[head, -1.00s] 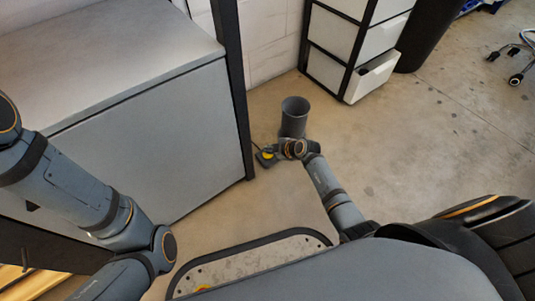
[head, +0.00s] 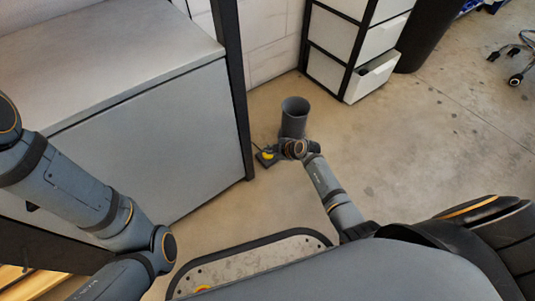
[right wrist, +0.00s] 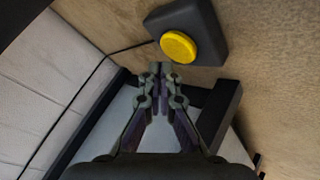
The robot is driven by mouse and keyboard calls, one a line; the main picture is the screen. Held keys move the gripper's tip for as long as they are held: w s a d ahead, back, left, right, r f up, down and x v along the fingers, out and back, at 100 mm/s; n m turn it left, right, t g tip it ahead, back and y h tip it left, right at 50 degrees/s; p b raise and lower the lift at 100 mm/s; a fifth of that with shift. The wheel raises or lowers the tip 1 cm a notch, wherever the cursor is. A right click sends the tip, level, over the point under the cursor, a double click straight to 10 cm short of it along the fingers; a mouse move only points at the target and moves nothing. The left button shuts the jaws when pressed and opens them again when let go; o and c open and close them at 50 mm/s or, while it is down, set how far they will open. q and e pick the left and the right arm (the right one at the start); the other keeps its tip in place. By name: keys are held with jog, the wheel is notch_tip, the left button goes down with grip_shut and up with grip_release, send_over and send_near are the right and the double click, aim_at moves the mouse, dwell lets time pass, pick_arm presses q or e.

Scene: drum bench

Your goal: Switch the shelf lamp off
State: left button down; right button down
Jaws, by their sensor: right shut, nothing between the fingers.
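A dark switch block with a round yellow button (right wrist: 178,46) lies on the floor, and a thin black cord runs from it. The block also shows in the head view (head: 266,157), just left of my right wrist. My right gripper (right wrist: 160,68) is shut and empty. In the right wrist view its fingertips appear just below and left of the yellow button; I cannot tell whether they touch it. My left arm shows at the left of the head view, but its gripper is out of frame. The shelf lamp itself is not in view.
A grey cabinet (head: 140,140) with a black post (head: 236,90) stands left of the switch. A white drawer unit (head: 335,35) stands behind.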

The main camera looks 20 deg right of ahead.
jog(key=shift+f, duration=0.1)
jog(key=shift+f, duration=0.3)
jog(key=shift+f, duration=0.5)
dwell(0.6)
jog(key=shift+r+p, duration=1)
jog(key=shift+p, duration=0.45)
